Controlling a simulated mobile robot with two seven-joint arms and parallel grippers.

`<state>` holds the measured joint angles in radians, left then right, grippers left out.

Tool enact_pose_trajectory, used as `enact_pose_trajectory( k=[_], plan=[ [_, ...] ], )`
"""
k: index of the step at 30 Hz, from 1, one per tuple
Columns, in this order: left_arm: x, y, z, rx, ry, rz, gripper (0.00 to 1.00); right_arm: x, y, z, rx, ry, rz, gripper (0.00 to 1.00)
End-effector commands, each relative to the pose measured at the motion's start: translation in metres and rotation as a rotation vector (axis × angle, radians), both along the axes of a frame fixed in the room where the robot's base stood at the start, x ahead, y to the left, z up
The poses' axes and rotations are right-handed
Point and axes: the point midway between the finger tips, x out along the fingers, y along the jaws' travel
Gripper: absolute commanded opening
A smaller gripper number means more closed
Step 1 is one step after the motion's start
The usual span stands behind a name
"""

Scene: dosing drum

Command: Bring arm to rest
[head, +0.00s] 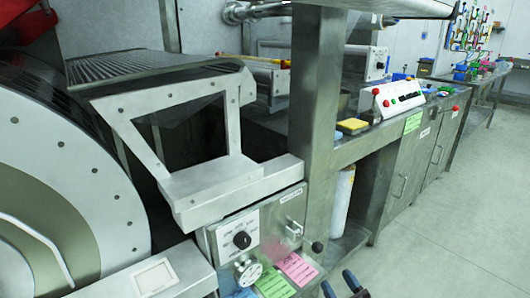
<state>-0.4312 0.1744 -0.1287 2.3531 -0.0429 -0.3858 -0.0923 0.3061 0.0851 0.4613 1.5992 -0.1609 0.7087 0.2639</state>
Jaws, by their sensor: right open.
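My right gripper (341,285) shows only as two dark fingertips at the bottom edge, right of the control box. The fingertips are apart with nothing between them, so it is open and empty. It is in front of the floor, apart from the bench as far as I can tell. The rest of the right arm is out of the picture. My left gripper is not in view. The large dosing drum (88,200) with a white and olive face fills the left side.
A control box (245,242) with a black knob and dial stands left of my gripper, under a metal frame (225,185). A steel post (316,110) rises behind it. A bench with cabinets (400,180) runs back right. The floor (460,210) at right is clear.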

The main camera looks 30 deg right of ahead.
Motion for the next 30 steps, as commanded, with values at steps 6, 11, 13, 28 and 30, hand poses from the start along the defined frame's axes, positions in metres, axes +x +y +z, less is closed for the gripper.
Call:
enact_pose_trajectory(
  k=[6,11,13,28,30],
  plan=[
    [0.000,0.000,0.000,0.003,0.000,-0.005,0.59,-0.002,0.001,0.000,-0.002,0.011,0.001,0.59],
    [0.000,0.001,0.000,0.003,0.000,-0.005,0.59,-0.019,0.013,-0.006,-0.022,0.120,0.006,0.59],
    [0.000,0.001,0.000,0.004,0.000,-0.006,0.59,-0.034,0.024,-0.010,-0.035,0.208,0.012,0.59],
    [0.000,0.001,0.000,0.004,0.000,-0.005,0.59,-0.168,0.129,-0.022,-0.091,0.849,0.119,0.59],
    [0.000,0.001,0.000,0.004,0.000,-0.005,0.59,-0.182,0.139,-0.019,-0.091,0.906,0.135,0.59]
  ],
)
